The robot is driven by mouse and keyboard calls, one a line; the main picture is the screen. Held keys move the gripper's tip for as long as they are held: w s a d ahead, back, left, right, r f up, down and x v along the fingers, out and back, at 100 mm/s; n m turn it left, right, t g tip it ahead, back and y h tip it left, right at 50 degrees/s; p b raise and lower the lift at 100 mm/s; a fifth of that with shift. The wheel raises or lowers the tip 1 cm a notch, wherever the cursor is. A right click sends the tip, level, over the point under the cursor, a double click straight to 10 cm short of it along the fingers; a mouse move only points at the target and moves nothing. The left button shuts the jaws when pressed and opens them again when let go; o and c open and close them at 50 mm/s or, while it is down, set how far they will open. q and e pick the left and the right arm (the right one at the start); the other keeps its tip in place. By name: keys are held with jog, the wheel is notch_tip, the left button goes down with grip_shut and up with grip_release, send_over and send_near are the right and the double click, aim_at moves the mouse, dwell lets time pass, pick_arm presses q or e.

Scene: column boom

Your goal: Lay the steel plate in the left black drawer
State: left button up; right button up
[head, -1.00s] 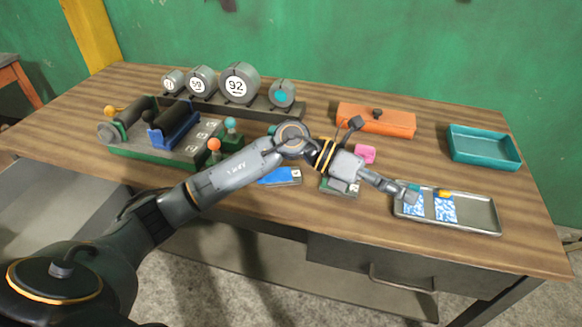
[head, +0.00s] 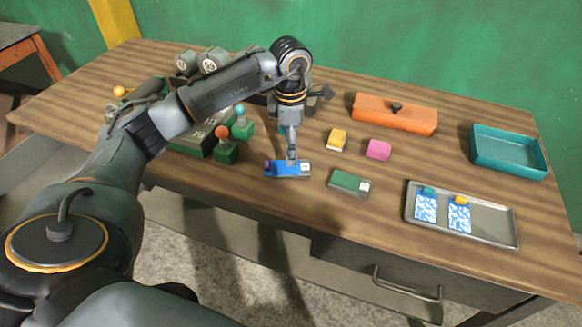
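My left gripper (head: 291,158) points down at a blue box (head: 288,169) near the front of the wooden table. Its fingertips are at or just above the box; I cannot tell whether they touch it, or whether they are open or shut. A shallow silver metal tray (head: 489,228) lies at the right, with two blue-and-white packets in it. No bare steel plate can be made out. A dark grey drawer front (head: 345,262) with a bar handle is under the table at the right and looks shut. A left drawer cannot be made out; my arm covers much of that side. My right gripper is not in view.
A green box (head: 349,183), yellow block (head: 337,140) and pink block (head: 378,149) lie right of the gripper. Behind are an orange lidded box (head: 395,115) and a teal tray (head: 509,159). Round weights (head: 214,60) and a green knobbed rack (head: 227,150) stand left.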

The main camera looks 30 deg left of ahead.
pick_arm(q)
jog(key=shift+f, duration=1)
notch_tip(320, 180, down, 4)
jog(key=shift+f+p, duration=0.25)
jog(key=shift+p, duration=0.55)
jog(key=shift+c, duration=0.2)
jog(key=shift+w+r, duration=0.1)
grip_shut()
